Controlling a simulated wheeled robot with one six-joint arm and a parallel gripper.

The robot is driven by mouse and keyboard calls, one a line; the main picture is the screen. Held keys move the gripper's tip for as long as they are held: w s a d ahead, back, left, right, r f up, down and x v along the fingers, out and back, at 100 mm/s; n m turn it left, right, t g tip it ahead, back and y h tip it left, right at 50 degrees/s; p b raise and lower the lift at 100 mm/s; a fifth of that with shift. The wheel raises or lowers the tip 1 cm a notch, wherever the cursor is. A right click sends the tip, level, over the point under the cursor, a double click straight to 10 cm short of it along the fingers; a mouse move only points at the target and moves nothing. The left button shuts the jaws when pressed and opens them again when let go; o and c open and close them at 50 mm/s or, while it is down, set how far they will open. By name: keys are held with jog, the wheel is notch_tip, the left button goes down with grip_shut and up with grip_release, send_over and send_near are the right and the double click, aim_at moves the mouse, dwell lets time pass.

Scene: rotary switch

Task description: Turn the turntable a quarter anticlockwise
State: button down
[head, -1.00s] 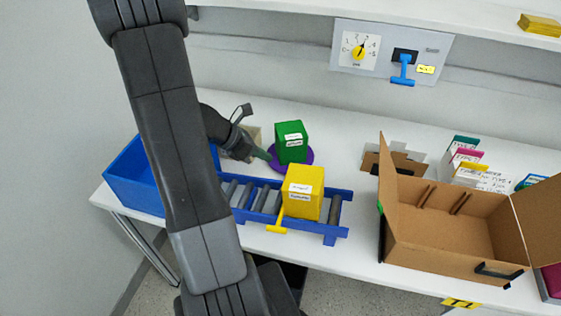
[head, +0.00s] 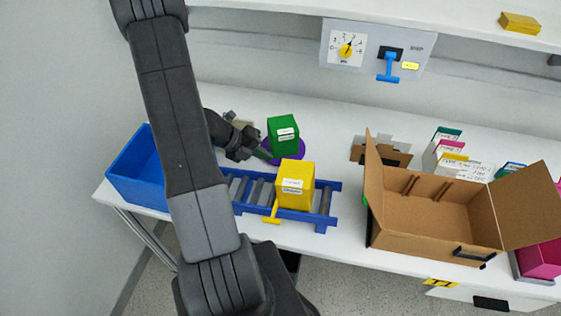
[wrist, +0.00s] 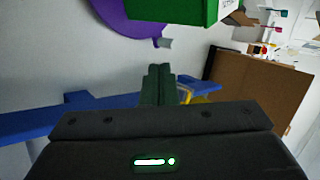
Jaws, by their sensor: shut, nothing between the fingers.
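The purple round turntable (head: 299,152) lies on the white bench behind the roller conveyor, with a green box (head: 283,135) upright on it. My gripper (head: 266,155) is low at the turntable's left front edge. Its dark green fingers (wrist: 159,80) are together and empty, a little apart from the tab in the wrist view. Whether they touch the turntable's rim I cannot tell.
The blue roller conveyor (head: 328,203) with a yellow box (head: 295,185) stands close in front. A blue bin (head: 135,177) is at the left, an open cardboard box (head: 430,225) at the right. A dial panel (head: 347,48) hangs on the wall behind.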

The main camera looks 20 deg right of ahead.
aim_at(280, 162)
jog(key=x, duration=0.7)
jog(key=shift+s+d, duration=0.1)
jog(key=shift+d, duration=0.2)
jog(key=shift+s+d+b, duration=0.2)
jog(key=shift+d+b, duration=0.25)
jog(key=shift+d, duration=0.3)
jog(key=shift+s+d+b, duration=0.25)
jog(key=shift+d+b, duration=0.15)
jog(key=shift+d, duration=0.35)
jog(key=shift+r, duration=0.1)
